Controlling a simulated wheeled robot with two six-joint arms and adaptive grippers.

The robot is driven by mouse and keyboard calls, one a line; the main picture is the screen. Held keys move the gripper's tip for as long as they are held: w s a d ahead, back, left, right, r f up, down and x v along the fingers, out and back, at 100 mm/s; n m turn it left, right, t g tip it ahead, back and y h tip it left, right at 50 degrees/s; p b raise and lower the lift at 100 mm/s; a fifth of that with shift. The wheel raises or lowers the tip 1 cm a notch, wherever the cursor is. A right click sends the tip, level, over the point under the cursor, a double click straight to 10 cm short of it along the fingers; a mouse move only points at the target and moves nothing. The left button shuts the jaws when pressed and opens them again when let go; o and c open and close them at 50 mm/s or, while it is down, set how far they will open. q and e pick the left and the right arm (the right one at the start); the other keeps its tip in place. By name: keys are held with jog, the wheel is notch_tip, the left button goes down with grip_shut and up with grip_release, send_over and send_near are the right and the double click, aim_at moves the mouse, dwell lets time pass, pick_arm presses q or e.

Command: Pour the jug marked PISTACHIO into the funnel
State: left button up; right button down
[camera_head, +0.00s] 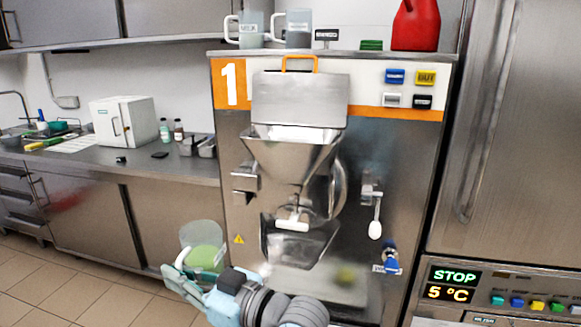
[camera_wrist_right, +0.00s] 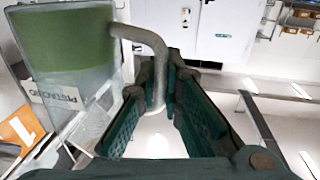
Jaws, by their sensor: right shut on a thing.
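The PISTACHIO jug (camera_head: 203,240) is clear with green liquid in its lower part, at the lower left of the head view. In the right wrist view the jug (camera_wrist_right: 68,75) shows its PISTACHIO label and grey handle. My right gripper (camera_head: 187,278) is shut on the handle; its green fingers (camera_wrist_right: 158,85) lie on both sides of it. The jug looks about upright, in front of the machine, left of and below the funnel. The steel funnel (camera_head: 293,157) is on the machine front, under a steel panel (camera_head: 300,100) with an orange handle. My left gripper is not in view.
Machine 1 (camera_head: 230,150) carries two grey jugs (camera_head: 251,30) (camera_head: 298,28) and a red container (camera_head: 416,25) on top. A lever (camera_head: 375,225) sticks out right of the funnel. A counter (camera_head: 150,168) runs along the left, with open floor before it.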

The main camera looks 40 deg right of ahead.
jog(key=w+d+r+m+h+p, duration=0.2)
jog(key=d+r+h, duration=0.2)
jog(key=r, duration=0.3)
jog(key=w+d+r+m+t+h+p, duration=0.1)
jog(key=w+d+r+m+h+p, duration=0.1)
jog(key=r, duration=0.6)
jog(key=d+m+h+p, duration=0.1)
jog(key=d+h, duration=0.1)
jog(key=d, duration=0.1)
jog(key=shift+w+d+t+p, duration=0.2)
jog(key=shift+d+t+p, duration=0.05)
jog(key=shift+t+p, duration=0.1)
